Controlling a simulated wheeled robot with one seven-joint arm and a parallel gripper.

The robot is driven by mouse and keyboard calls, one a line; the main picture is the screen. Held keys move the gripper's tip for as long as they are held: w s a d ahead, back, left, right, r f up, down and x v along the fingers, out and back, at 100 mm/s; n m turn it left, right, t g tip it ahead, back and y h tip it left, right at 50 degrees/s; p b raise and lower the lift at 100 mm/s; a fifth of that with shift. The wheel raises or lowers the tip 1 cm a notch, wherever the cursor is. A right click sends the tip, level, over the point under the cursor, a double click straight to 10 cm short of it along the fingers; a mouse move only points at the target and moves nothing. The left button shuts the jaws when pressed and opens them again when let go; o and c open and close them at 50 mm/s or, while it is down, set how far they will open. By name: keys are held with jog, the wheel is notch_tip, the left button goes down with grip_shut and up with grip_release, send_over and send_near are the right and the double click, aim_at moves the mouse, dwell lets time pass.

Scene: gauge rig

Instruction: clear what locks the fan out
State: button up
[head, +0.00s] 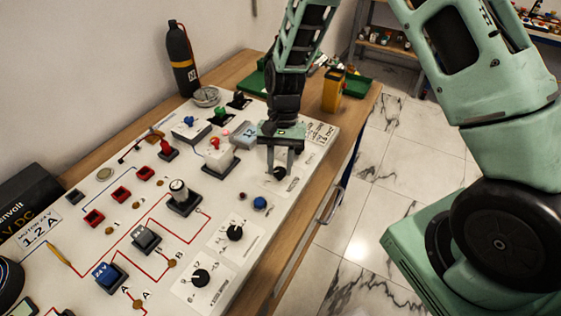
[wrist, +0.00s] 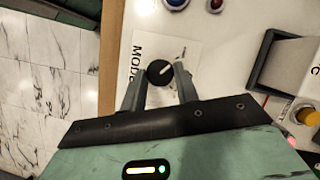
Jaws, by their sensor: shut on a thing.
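A round black knob (head: 279,173) with a pale pointer line sits on a white label plate near the front edge of the white panel (head: 255,222). In the wrist view the knob (wrist: 159,72) lies between my fingertips, beside the partly hidden printed word "MOD". My gripper (head: 281,164) reaches down from above and is shut on this knob; it also shows in the wrist view (wrist: 158,80). The fingers hide part of the knob in the head view. I cannot pick out a fan in either view.
Two more black knobs (head: 234,232) (head: 200,277) stand nearer the camera. A blue button (head: 259,203) is close to my gripper. Switches and red sockets (head: 121,194) fill the panel's left. A yellow box (head: 333,90) and black bottle (head: 181,55) stand behind.

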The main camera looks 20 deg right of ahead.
dwell(0.4)
jog(key=o, duration=1)
jog(key=shift+c, duration=0.2)
jog(key=shift+r, duration=0.1)
jog(key=b+v, duration=0.2)
jog(key=v, duration=1.5)
jog(key=shift+r+b, duration=0.2)
jog(key=shift+b, duration=0.1)
